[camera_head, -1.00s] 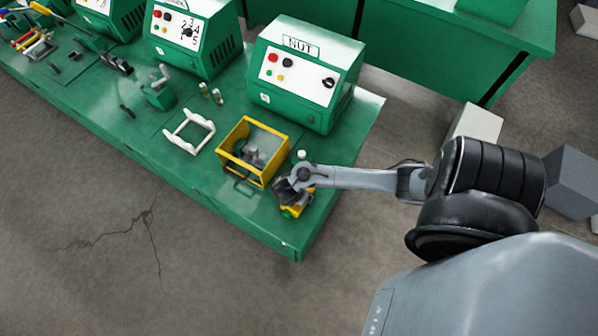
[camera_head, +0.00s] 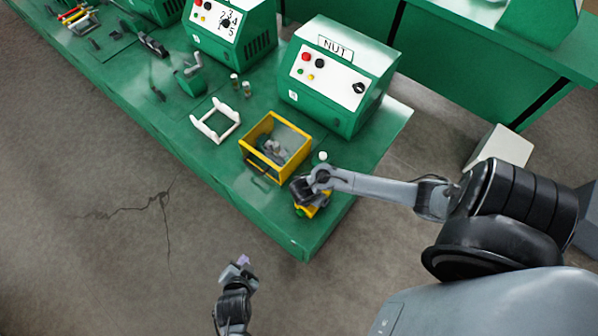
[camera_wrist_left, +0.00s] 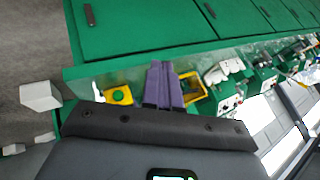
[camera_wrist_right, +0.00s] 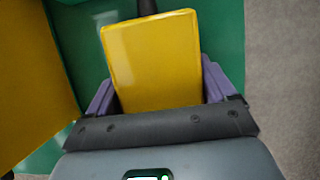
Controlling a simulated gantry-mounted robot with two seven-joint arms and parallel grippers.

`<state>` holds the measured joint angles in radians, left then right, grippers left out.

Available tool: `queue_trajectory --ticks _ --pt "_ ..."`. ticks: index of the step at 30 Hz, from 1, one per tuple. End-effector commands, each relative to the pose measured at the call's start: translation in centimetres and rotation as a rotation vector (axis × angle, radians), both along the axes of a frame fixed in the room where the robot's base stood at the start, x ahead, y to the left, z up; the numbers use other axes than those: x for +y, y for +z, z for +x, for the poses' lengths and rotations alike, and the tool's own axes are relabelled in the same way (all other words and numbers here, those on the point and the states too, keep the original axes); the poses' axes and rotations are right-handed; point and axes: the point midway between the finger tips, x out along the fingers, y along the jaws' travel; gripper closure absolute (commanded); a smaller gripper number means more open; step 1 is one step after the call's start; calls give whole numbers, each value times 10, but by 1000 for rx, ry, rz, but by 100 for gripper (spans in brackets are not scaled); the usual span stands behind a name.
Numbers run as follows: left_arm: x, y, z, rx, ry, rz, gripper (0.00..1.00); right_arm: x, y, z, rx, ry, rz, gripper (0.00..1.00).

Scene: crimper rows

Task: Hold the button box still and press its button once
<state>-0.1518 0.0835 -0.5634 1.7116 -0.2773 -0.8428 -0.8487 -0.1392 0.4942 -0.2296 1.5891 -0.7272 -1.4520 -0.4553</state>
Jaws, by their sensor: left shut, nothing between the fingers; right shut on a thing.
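The button box (camera_head: 321,202) is yellow and sits at the near right corner of the green bench, mostly covered by my right gripper (camera_head: 308,194) in the head view. Its green button (camera_wrist_left: 118,95) shows in the left wrist view, facing that camera. In the right wrist view the yellow box (camera_wrist_right: 150,62) fills the space between the purple fingers, which are shut on it. My left gripper (camera_head: 241,262) is shut and empty, out in front of the bench edge over the floor. Its purple fingers (camera_wrist_left: 163,84) are together in the left wrist view, with the box to their left.
A yellow-rimmed bin (camera_head: 246,148) with dark parts stands just left of the button box. A white frame (camera_head: 216,120) lies further left. A green NUT machine (camera_head: 338,75) stands behind, and a small white-topped item (camera_head: 323,156) is near my right gripper. The floor before the bench is clear.

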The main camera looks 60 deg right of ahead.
Motion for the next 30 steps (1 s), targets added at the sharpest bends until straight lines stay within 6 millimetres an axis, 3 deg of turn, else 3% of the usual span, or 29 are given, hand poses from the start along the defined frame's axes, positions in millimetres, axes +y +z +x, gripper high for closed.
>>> queue_trajectory --ticks 3,9,16,30 --pt "-44 -23 -5 -126 -261 22 100 0 0 0 0 -1 0 52" --pt "-85 -52 -21 -300 -585 41 100 0 1 0 -1 -1 0 52" --pt "-99 -70 -32 -401 -761 48 100 0 0 0 -1 0 0 52" --pt "-101 -73 -34 -418 -791 47 100 0 1 0 -1 -1 0 52"
